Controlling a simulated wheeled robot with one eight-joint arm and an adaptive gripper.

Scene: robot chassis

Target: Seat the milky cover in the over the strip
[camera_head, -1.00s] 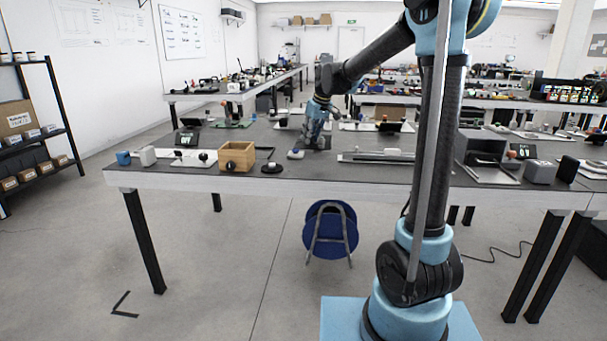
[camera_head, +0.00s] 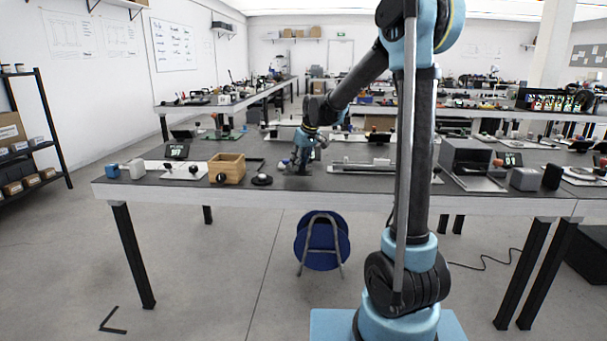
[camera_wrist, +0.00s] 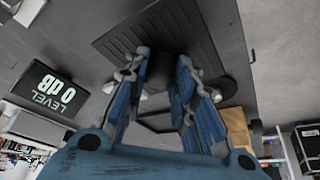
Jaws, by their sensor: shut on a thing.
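My gripper (camera_head: 300,168) is low over the front middle of the table. In the wrist view its blue fingers (camera_wrist: 165,75) are close together around something dark and small that I cannot make out. Pale bits show just outside both fingers. A long, thin grey strip assembly (camera_head: 362,166) lies on the table to the right of my gripper, partly behind my arm column. I cannot tell the milky cover apart from the other long parts there.
A wooden box (camera_head: 227,168) and a black round knob (camera_head: 262,180) stand left of my gripper. A ridged black mat (camera_wrist: 165,35) lies under the fingers. A grey open case (camera_head: 470,160) stands at the right.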

